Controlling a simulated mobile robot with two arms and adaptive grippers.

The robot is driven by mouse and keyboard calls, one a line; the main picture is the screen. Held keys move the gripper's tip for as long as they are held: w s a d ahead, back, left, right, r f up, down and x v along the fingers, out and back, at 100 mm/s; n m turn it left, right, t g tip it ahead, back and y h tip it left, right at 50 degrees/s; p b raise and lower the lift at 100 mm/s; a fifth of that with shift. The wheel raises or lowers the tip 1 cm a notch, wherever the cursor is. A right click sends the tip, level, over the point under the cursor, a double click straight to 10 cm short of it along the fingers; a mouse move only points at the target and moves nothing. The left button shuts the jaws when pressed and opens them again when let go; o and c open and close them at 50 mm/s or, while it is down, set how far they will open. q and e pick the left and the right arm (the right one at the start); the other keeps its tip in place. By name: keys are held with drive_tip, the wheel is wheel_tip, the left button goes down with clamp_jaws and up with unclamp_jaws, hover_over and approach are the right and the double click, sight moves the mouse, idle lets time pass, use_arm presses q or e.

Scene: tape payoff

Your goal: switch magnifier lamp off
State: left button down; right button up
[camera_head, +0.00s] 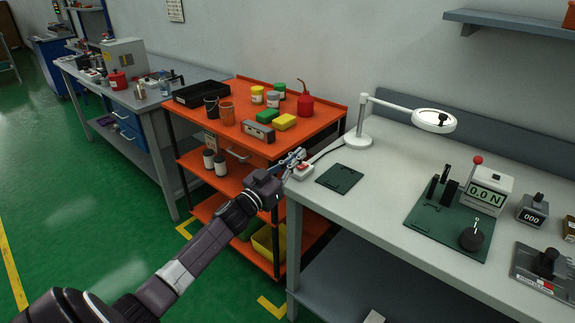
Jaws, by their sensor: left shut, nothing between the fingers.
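The white magnifier lamp (434,120) stands near the back of the grey bench (384,184), its arm stretched right from a post on a round base. A dark cable runs from the base to a small white switch box with a red button (304,169) at the bench's left edge. My left gripper (301,153) is shut and empty, its fingertips just above and behind the switch box in the picture. I cannot tell whether it touches the box. Whether the lamp is lit is not clear. My right gripper is not in view.
A dark green mat (339,179) lies beside the switch box. A force gauge reading 0.0 N (487,190) stands on a green plate at right. An orange cart (237,138) with bottles, cans and sponges stands left of the bench. The bench's middle is clear.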

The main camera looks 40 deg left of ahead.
sight(302, 167)
use_arm(q)
drive_tip(key=f, duration=0.2)
drive_tip(key=s+f, duration=0.1)
drive_tip(key=f, duration=0.1)
